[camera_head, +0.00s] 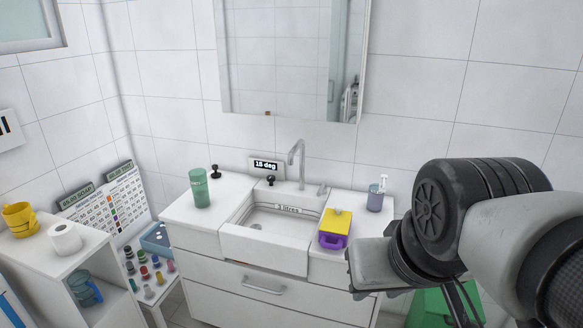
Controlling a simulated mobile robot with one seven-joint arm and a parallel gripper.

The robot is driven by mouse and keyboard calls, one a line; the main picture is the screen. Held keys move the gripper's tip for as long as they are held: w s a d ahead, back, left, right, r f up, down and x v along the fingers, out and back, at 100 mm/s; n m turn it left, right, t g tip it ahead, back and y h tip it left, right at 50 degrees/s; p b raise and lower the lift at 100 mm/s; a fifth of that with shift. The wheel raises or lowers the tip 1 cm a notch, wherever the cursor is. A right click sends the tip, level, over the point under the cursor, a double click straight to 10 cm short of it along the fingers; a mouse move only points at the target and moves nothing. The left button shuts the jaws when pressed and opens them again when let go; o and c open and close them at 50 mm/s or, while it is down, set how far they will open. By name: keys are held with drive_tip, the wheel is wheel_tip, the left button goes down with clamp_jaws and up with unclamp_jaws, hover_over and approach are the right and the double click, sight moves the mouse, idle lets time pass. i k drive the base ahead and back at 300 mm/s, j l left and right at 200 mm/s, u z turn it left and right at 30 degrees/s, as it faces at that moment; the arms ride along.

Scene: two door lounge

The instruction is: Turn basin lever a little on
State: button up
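A white basin (265,248) with a "3 litres" label inside its back edge is set in a white cabinet. A grey tap (298,160) stands behind it. A short grey lever-like piece (322,189) sits just right of the tap, and a small black knob (271,181) stands left of it, in front of a display (265,165) reading "15 deg". I cannot tell for sure which is the basin lever. No running water can be made out.
A green cup (199,188) and another black knob (216,172) stand left of the basin. A yellow-and-purple box (335,228) and a purple bottle (376,196) stand to the right. A mirror (290,60) hangs above. A shelf (70,262) and small coloured bottles (148,291) are at left.

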sight(322, 189)
drive_tip(key=i+j+z, duration=0.1)
drive_tip(key=i, duration=0.35)
drive_tip(key=i+j+z, duration=0.1)
drive_tip(key=i, duration=0.35)
drive_tip(key=i+j+z, duration=0.1)
drive_tip(key=i+j, duration=0.15)
drive_tip(key=i, duration=0.15)
